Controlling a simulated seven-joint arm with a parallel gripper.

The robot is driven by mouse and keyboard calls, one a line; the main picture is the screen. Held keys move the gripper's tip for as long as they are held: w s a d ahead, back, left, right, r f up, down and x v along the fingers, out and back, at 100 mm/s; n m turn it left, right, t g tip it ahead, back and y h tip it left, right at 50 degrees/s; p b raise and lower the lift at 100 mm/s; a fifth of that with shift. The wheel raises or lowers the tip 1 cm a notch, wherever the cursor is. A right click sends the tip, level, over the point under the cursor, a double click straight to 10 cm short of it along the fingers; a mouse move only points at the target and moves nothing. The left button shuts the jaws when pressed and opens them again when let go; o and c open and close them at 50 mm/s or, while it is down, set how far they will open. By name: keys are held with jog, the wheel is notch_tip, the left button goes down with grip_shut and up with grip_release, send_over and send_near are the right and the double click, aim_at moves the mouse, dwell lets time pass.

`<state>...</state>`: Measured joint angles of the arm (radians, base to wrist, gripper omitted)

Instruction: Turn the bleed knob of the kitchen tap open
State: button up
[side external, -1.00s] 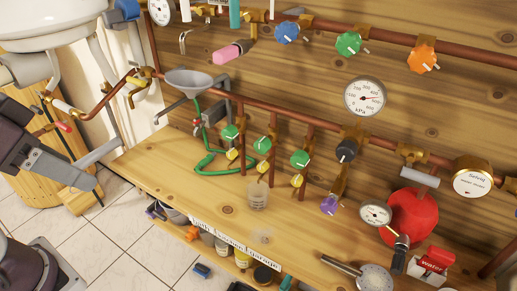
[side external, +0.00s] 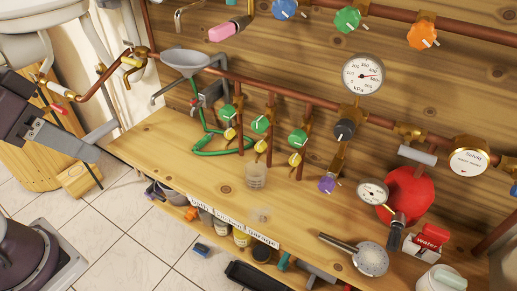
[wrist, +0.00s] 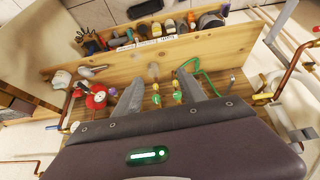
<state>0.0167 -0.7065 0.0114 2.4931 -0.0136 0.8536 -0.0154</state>
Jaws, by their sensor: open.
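Three taps with green knobs stand in a row on the lower copper pipe: left (side external: 228,112), middle (side external: 261,124) and right (side external: 297,138). Below each is a small yellow knob: left (side external: 230,133), middle (side external: 261,146), right (side external: 295,159). I cannot read which tap is the kitchen one. My gripper (side external: 98,145) is at the left in the side view, apart from the taps, open and empty. In the wrist view its spread fingers (wrist: 161,80) frame two green knobs (wrist: 157,100) (wrist: 180,97) and their yellow knobs (wrist: 155,87) (wrist: 176,84). The third tap is not clear there.
A clear cup (side external: 256,176) stands on the wooden bench below the taps. A grey funnel (side external: 187,60) and green hose (side external: 205,152) are left of them. A black knob (side external: 344,130), purple knob (side external: 327,184) and red vessel (side external: 408,192) are right. The front bench is mostly clear.

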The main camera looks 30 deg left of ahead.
aim_at(258, 148)
jog(key=w+d+f+n+t, duration=0.15)
jog(key=w+f, duration=0.25)
jog(key=w, duration=0.5)
jog(key=w+d+f+n+y, duration=0.15)
jog(key=w+f, duration=0.25)
jog(key=w, duration=0.5)
jog(key=w+d+f+n+t+h, duration=0.1)
jog(key=w+f+n, duration=0.25)
jog(key=w, duration=0.45)
jog(key=w+a+f+t+y, duration=0.1)
jog(key=w+f+t+y, duration=0.1)
jog(key=w+f, duration=0.3)
jog(key=w+a+f+t+y, duration=0.1)
jog(key=w+f+t+y, duration=0.15)
jog(key=f, duration=0.55)
jog(key=d+f+m+t+h, duration=0.1)
jog(key=d+m, duration=0.1)
jog(key=d+f+m+t+h, duration=0.1)
jog(key=d+m+t+h, duration=0.1)
jog(key=d+f+m+t+h, duration=0.1)
jog(key=d+m+t, duration=0.1)
jog(key=shift+f+m+h, duration=0.3)
jog(key=shift+f+m, duration=0.05)
jog(key=shift+f, duration=0.05)
jog(key=w, duration=0.6)
jog(key=shift+w, duration=0.25)
grip_shut()
